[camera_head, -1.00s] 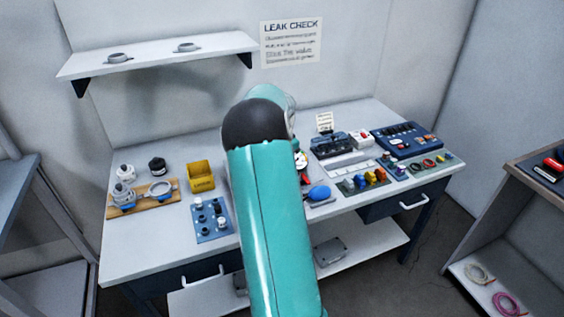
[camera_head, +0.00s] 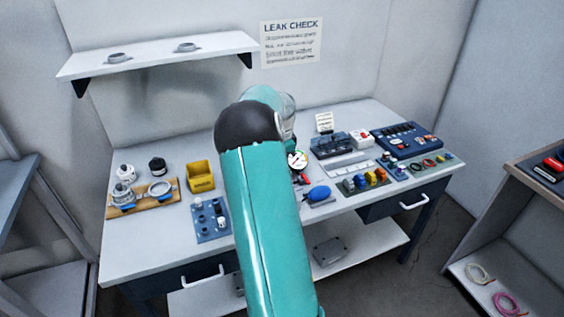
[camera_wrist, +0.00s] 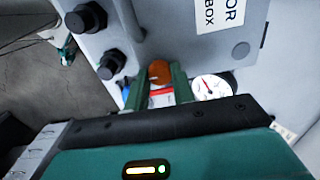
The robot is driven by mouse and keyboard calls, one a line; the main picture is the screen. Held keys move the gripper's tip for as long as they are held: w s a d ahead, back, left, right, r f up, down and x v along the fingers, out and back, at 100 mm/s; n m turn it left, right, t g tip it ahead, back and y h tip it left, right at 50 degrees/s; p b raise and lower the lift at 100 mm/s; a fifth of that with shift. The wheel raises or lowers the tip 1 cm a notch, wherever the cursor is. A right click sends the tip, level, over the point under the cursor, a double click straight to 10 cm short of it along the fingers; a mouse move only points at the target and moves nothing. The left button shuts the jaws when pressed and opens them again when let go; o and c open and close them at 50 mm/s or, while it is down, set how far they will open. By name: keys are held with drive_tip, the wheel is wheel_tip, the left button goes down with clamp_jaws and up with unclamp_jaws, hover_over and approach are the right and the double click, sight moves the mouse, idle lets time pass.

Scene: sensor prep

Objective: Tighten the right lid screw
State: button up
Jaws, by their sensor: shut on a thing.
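In the wrist view a grey box (camera_wrist: 185,40) with a printed label ending in "OR BOX" fills the top. My gripper (camera_wrist: 160,76) has its two green fingers on either side of an orange-brown round piece with a pale mark (camera_wrist: 159,72), at the box's edge. It looks like a lid screw head, and the jaws are closed on it. The fingers hide its sides, and I cannot see how far it is screwed in. In the head view my teal arm hides the gripper and the box.
Two black knob-like fittings (camera_wrist: 98,40) stick out at the box's left. A pressure gauge (camera_head: 297,160) stands right of my arm, near a blue bulb (camera_head: 319,193). A yellow bin (camera_head: 200,176) and blue tray (camera_head: 211,222) are left. A dark blue case (camera_head: 407,140) is right.

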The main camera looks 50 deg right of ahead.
drive_tip(key=o, duration=1)
drive_tip(key=shift+r, duration=0.1)
wheel_tip(320, 180, up, 14)
drive_tip(key=shift+f, duration=0.2)
